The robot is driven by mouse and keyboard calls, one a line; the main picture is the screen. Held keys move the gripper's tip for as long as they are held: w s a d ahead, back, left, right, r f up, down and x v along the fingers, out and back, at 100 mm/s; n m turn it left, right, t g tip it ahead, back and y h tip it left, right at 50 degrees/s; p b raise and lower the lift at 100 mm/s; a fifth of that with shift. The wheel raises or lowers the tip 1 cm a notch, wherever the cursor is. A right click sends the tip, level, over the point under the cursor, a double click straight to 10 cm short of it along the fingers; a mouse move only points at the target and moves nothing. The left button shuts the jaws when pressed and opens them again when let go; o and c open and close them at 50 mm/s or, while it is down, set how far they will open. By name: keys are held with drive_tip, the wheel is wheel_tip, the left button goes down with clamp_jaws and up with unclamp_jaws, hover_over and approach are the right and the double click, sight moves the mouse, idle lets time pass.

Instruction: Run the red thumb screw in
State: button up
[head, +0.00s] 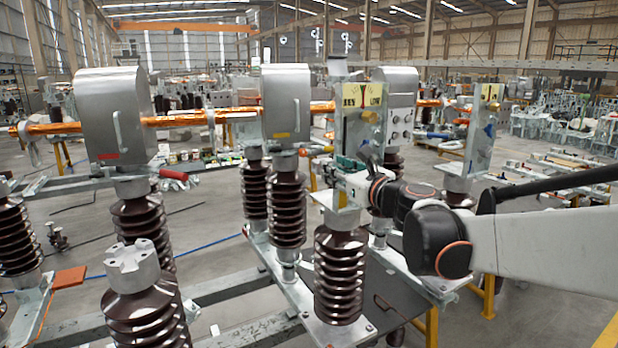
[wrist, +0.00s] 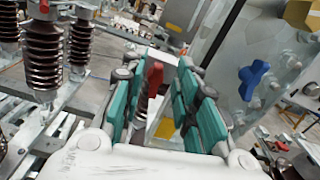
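In the wrist view a narrow red piece (wrist: 152,80), likely the red thumb screw seen edge-on, stands between the two teal finger pads of my gripper (wrist: 160,78). A gap shows between it and the right pad; whether it touches the left pad is hard to tell. My gripper is open around it. In the head view my gripper (head: 347,168) is at the lower part of the upright plate (head: 350,105) with the yellow gauge label, and the red screw does not show there. A blue star knob (wrist: 253,80) and a yellow knob (wrist: 300,14) are on the plate, right of my gripper.
Brown ribbed insulators (head: 338,270) stand below and around my gripper. Grey housings (head: 287,100) on an orange bar are to the left, and a grey control box (head: 398,95) is behind. A second plate (head: 483,130) stands to the right, near my arm.

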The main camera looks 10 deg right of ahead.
wheel_tip(320, 180, up, 8)
idle(0.4)
idle(1.0)
